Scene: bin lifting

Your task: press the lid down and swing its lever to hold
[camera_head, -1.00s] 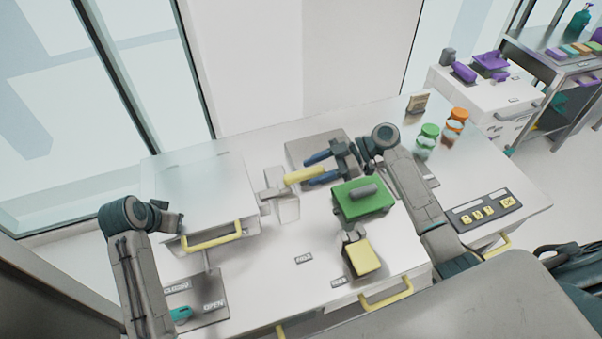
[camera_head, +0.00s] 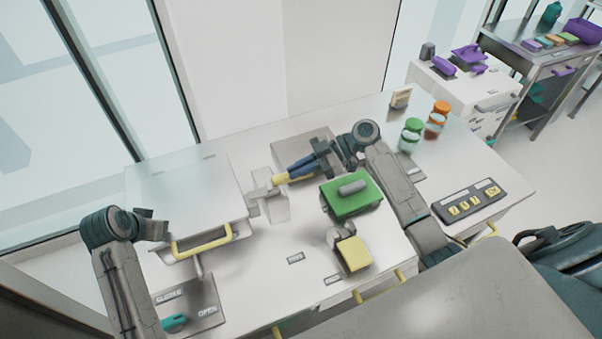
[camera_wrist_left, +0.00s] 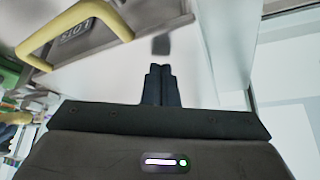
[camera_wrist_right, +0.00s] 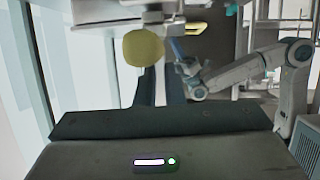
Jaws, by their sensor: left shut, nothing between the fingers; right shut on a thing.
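The pale square lid (camera_head: 185,190) with a yellow handle (camera_head: 203,240) lies at the left of the bench. A grey lever with a yellow grip (camera_head: 280,179) stands at a clear block right of the lid. My right gripper (camera_head: 286,172) is shut on the yellow grip. The grip's round yellow end (camera_wrist_right: 143,47) shows at its fingertips in the right wrist view. My left gripper (camera_head: 160,229) is shut and empty by the lid's front left corner. Its closed fingers (camera_wrist_left: 160,75) point at a pale surface in the left wrist view; contact is unclear.
A green block with a grey handle (camera_head: 350,194) and a yellow block (camera_head: 353,252) stand right of centre. A CLOSED/OPEN panel (camera_head: 205,292) with a teal knob lies at front left. Green and orange jars (camera_head: 411,130) (camera_head: 440,108) and a keypad (camera_head: 470,202) are to the right.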

